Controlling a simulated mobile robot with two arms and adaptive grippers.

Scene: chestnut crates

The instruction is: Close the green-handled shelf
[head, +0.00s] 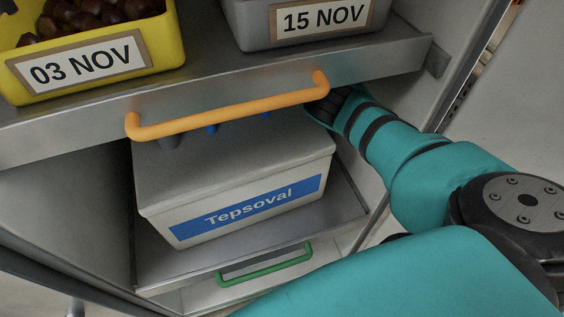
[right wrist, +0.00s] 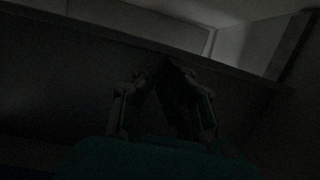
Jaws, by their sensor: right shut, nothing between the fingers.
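The green handle (head: 265,266) is on the front of the lower metal shelf (head: 345,212), at the bottom of the head view. This shelf bears a grey lidded box (head: 200,205) with a blue Tepsoval label. My right gripper (head: 328,105) is by the right end of the orange handle, under the upper shelf and above the back right of the box. Its fingertips are partly hidden there. In the dark right wrist view, the right gripper (right wrist: 162,78) is shut and empty, with its fingers meeting. The left gripper is out of view.
The upper shelf (head: 400,62) with the orange handle (head: 225,113) overhangs the box. It bears a yellow crate (head: 150,55) of chestnuts marked 03 NOV and a grey crate (head: 240,28) marked 15 NOV. Cabinet walls stand on both sides.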

